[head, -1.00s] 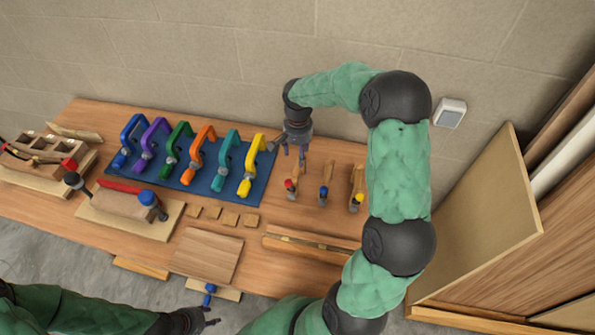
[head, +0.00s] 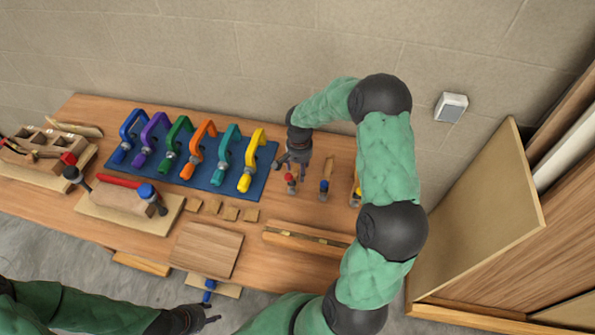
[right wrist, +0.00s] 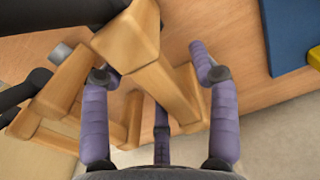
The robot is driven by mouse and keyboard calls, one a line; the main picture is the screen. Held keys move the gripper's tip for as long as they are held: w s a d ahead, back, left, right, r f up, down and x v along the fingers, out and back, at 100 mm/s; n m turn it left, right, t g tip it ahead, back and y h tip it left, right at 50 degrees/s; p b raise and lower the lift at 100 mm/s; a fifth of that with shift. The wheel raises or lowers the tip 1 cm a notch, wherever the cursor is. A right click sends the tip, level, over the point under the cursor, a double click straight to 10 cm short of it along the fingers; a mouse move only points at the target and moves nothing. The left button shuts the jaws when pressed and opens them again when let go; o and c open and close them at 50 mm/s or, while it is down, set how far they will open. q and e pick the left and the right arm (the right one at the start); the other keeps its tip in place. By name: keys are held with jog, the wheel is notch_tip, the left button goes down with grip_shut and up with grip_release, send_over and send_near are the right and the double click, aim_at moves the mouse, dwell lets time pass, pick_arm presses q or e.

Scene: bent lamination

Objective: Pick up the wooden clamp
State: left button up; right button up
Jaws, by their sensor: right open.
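Three wooden clamps stand in a row on the workbench's right part in the head view: one with a red tip (head: 291,184), one with a blue tip (head: 324,190), one with a yellow tip (head: 357,190). My right gripper (head: 292,168) is open over the red-tipped clamp and partly hides it. In the right wrist view, the purple fingers of my right gripper (right wrist: 152,65) spread on both sides of a wooden clamp (right wrist: 160,85); contact cannot be told. My left gripper (head: 207,320) hangs low near the bench's front, its fingers too small to read.
A blue mat (head: 266,165) holds several coloured C-clamps left of my right gripper. Small wood blocks (head: 230,213), a square board (head: 207,249) and a long wooden piece (head: 306,238) lie in front. A wall (head: 260,50) stands behind, leaning panels (head: 480,215) at right.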

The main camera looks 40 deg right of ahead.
jog(key=c, duration=1.2)
jog(key=shift+r, duration=0.4)
notch_tip(320, 180, up, 2)
jog(key=shift+r, duration=0.1)
jog(key=a+r, duration=0.1)
jog(key=r, duration=0.1)
jog(key=s+a+r+p, duration=0.1)
jog(key=a+r, duration=0.1)
jog(key=s+a+r, duration=0.1)
jog(key=r, duration=0.1)
jog(key=shift+s+a+r, duration=0.25)
jog(key=shift+a+r, duration=0.1)
jog(key=shift+a, duration=0.05)
jog(key=s+a+r+p, duration=0.4)
jog(key=a+r, duration=0.3)
jog(key=r, duration=0.2)
jog(key=shift+a+r+p, duration=0.15)
jog(key=shift+a+p, duration=0.1)
jog(key=shift+p, duration=0.05)
